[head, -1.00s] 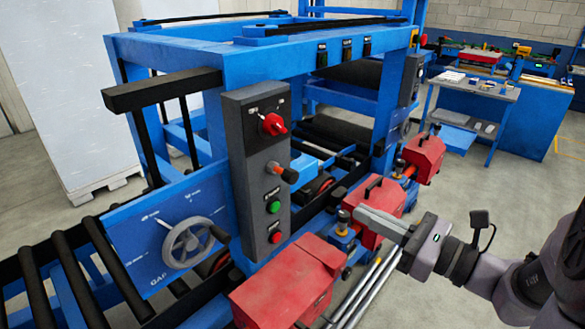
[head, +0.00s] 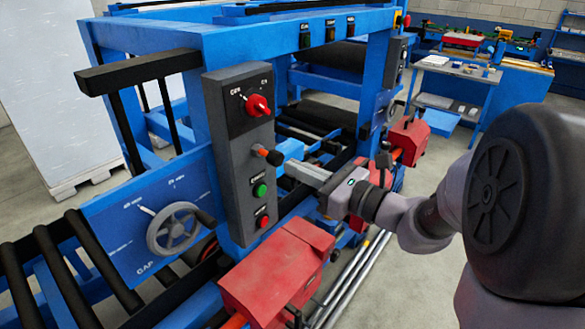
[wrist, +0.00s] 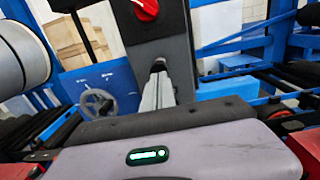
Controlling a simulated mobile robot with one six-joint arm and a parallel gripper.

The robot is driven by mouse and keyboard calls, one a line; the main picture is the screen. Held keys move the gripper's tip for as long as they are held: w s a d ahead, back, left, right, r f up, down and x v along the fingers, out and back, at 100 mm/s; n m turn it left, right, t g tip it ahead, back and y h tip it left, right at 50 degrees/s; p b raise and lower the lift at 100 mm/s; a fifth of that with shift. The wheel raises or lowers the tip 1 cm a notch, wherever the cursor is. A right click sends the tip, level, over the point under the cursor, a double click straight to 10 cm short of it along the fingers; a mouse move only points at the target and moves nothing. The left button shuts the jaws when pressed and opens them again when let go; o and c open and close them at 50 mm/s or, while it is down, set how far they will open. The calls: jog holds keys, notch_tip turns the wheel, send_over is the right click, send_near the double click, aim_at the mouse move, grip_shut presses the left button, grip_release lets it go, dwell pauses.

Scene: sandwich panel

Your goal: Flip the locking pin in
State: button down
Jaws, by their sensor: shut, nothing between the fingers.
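The locking pin (head: 268,154), as I take it, is a short black-tipped lever with an orange collar. It sticks out from the face of the grey control box (head: 232,185), between the red rotary switch (head: 258,106) and the green button (head: 260,190). My gripper (head: 290,168) is shut and empty, its fingertips just right of and slightly below the pin's black tip in the head view. In the wrist view the shut fingers (wrist: 158,92) point at the box, with the dark pin tip (wrist: 158,64) just beyond them. I cannot tell whether they touch.
A handwheel (head: 173,228) on a blue gauge plate is left of the box. A red button (head: 263,221) sits low on it. A red housing (head: 280,268) lies below my gripper. Rollers and blue frame posts stand behind.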

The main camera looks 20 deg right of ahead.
aim_at(281, 160)
jog(key=shift+w+a, duration=0.45)
jog(key=shift+w, duration=0.15)
jog(key=shift+p+x, duration=0.35)
jog(key=shift+x, duration=1)
jog(key=shift+d, duration=0.1)
